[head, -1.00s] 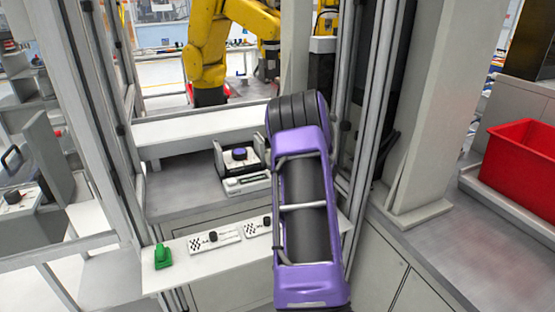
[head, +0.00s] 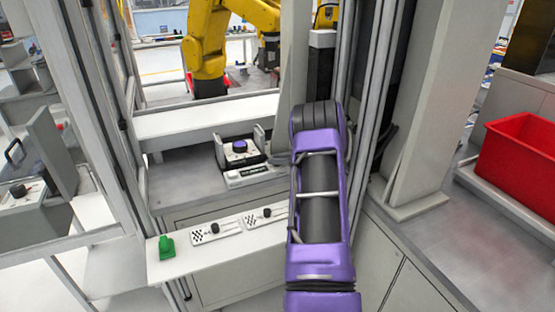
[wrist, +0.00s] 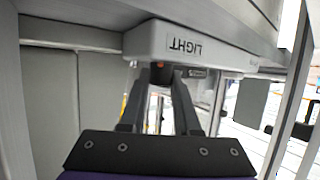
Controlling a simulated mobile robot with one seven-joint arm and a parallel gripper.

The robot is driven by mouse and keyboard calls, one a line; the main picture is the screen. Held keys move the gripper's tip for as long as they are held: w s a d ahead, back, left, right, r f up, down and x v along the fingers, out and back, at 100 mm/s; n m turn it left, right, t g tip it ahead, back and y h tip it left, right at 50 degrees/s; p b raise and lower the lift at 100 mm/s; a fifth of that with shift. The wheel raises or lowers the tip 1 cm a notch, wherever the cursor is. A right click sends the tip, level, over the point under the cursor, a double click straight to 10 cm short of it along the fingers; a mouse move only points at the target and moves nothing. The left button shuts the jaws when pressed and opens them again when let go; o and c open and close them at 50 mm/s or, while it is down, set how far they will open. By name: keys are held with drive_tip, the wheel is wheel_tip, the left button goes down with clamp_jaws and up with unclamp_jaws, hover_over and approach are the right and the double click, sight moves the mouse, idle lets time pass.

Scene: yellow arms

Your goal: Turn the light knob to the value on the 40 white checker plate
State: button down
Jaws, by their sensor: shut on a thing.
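Two white plates with black checker patches and dark knobs lie on the white ledge in the head view: a left plate (head: 204,235) and a right plate (head: 252,223). Their numbers are too small to read. In the wrist view, a white housing (wrist: 225,42) carries an upside-down "LIGHT" label. My gripper (wrist: 162,76) reaches to the underside of this housing in the picture, its fingers shut on a small dark part, seemingly the light knob (wrist: 158,74), mostly hidden between the fingertips. An orange spot shows there. In the head view my purple arm hides the gripper.
A purple-topped knob (head: 239,146) sits on a device behind the ledge. A green object (head: 166,247) stands at the ledge's left end. Metal posts flank the opening, with a yellow robot arm (head: 205,48) behind. A red bin (head: 518,150) is at right.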

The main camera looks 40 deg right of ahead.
drive_tip(key=shift+f, duration=0.1)
drive_tip(key=c, duration=0.6)
unclamp_jaws()
wheel_tip(320, 180, up, 10)
drive_tip(key=shift+r+p, duration=0.1)
drive_tip(key=shift+p, duration=0.25)
